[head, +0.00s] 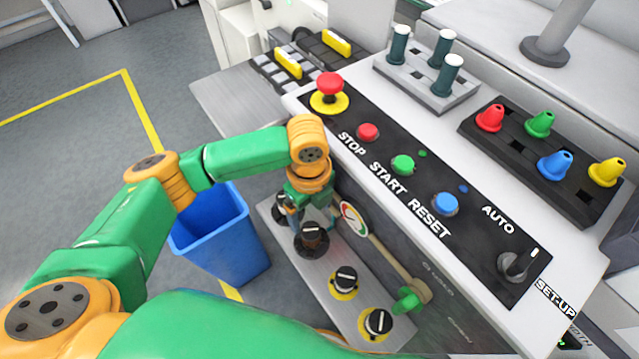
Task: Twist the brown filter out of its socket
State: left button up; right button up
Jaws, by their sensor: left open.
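My left gripper (302,212) points down over the shelf at the front of the machine, and it is open. A round dark brown piece with a pale mark on top (311,241), which looks like the brown filter, sits on the shelf just below and in front of the gripper. Another dark round piece is partly hidden behind the gripper. I cannot tell whether the jaws are around either piece or only beside it. Two black-topped knobs on yellow rings, (344,282) and (377,322), stand nearer on the same shelf. My right gripper is not in view.
A blue bin (222,240) stands on the floor left of the shelf. The control panel (470,238) with buttons and a red emergency stop (330,88) rises to the right. A round gauge (354,218) and a green-handled valve (408,300) are close to the shelf.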

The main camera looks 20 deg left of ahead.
aim_at(310, 230)
pick_arm(q)
jog(key=f, duration=0.1)
jog(key=s+f, duration=0.2)
jog(key=f, duration=0.1)
jog(key=shift+b, duration=0.4)
notch_tip(310, 230, down, 2)
jog(key=shift+w+f, duration=0.2)
jog(key=shift+w, duration=0.05)
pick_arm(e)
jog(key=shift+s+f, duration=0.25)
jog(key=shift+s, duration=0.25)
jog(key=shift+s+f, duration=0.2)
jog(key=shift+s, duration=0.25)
pick_arm(q)
jog(key=shift+c, duration=1.4)
grip_shut()
jog(key=shift+r+m+p, duration=0.25)
jog(key=shift+m+p, duration=0.2)
jog(key=shift+m, duration=1.65)
jog(key=m, duration=0.2)
jog(key=shift+f+m+p, duration=0.2)
jog(key=shift+m+p, duration=0.15)
jog(key=shift+m, duration=0.05)
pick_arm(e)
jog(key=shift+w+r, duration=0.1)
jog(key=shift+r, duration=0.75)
